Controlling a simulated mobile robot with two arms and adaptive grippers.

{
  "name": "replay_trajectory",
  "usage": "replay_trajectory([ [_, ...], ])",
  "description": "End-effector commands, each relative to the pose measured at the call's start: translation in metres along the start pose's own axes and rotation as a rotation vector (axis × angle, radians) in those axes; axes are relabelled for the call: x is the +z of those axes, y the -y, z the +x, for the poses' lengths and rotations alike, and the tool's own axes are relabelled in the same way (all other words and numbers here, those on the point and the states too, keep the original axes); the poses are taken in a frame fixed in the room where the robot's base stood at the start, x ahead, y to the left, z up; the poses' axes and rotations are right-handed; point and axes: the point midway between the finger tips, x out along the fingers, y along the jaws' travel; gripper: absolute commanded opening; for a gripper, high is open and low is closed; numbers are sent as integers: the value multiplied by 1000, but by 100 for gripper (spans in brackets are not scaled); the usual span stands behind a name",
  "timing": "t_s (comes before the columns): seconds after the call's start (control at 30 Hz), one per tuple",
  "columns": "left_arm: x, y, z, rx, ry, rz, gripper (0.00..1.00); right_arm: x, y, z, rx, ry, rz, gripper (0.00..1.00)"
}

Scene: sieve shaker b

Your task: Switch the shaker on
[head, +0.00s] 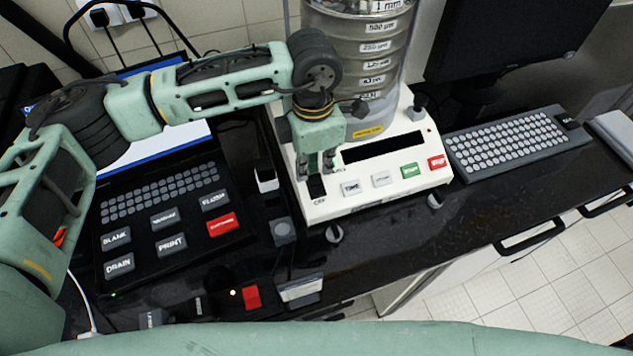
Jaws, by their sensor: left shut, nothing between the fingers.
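The sieve shaker (384,193) stands at the back middle of the black bench, a cream base with a stack of labelled metal sieves (375,50) on top. Its sloped front panel has a dark display (384,147), grey TIME (350,188) and second grey (382,179) buttons, a green button (410,171) and a red button (436,162). A black rocker switch (316,187) sits at the panel's left end. My left gripper (316,174) is shut and empty, pointing down right at this switch; whether it touches cannot be told. My right gripper is not in view.
A dark keypad unit (165,225) with BLANK, DRAIN and PRINT keys lies left. A grey keyboard (515,140) and black monitor (500,40) are right. A red switch (251,297) is near the front edge. Bench right of the shaker's front is clear.

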Motion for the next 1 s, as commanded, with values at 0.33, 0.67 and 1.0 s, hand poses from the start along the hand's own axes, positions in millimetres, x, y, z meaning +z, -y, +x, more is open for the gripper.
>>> replay_trajectory([
  [0.33,0,0,6,0,0,0,0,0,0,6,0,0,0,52],
  [0.67,0,0,10,0,0,0,0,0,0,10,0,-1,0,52],
  [1.0,0,0,-6,1,0,0,0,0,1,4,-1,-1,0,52],
])
